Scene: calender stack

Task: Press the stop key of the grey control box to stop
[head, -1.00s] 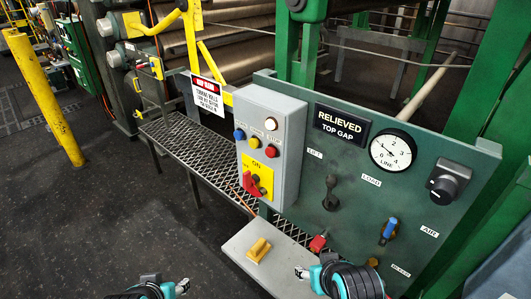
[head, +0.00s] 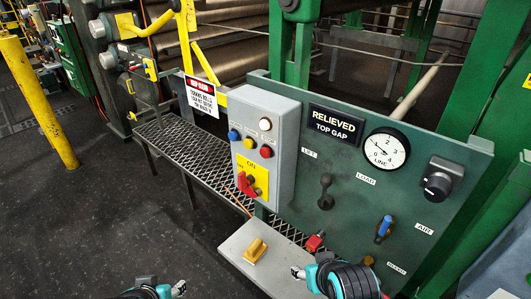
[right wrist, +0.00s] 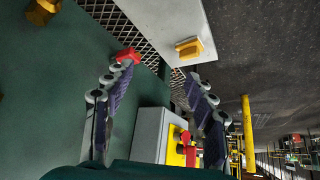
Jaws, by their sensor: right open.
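The grey control box (head: 284,150) stands on the left part of the green panel. Its front has a white lamp (head: 265,124) above a row of blue (head: 233,135), yellow (head: 249,143) and red (head: 266,152) keys; their labels are too small to read. Below them a red switch handle (head: 246,184) sits on a yellow plate. My right gripper (head: 298,271) is below and in front of the box, apart from it. In the right wrist view its jaws (right wrist: 157,68) are spread and empty, with the box (right wrist: 150,128) beyond. My left gripper (head: 178,287) barely shows at the bottom edge.
The green panel (head: 330,225) carries a gauge (head: 386,149), a black knob (head: 438,180) and several levers. A grey plate with a yellow handle (head: 255,250) juts out below the box. A mesh walkway (head: 180,140) and yellow post (head: 40,100) stand left; open floor lies in front.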

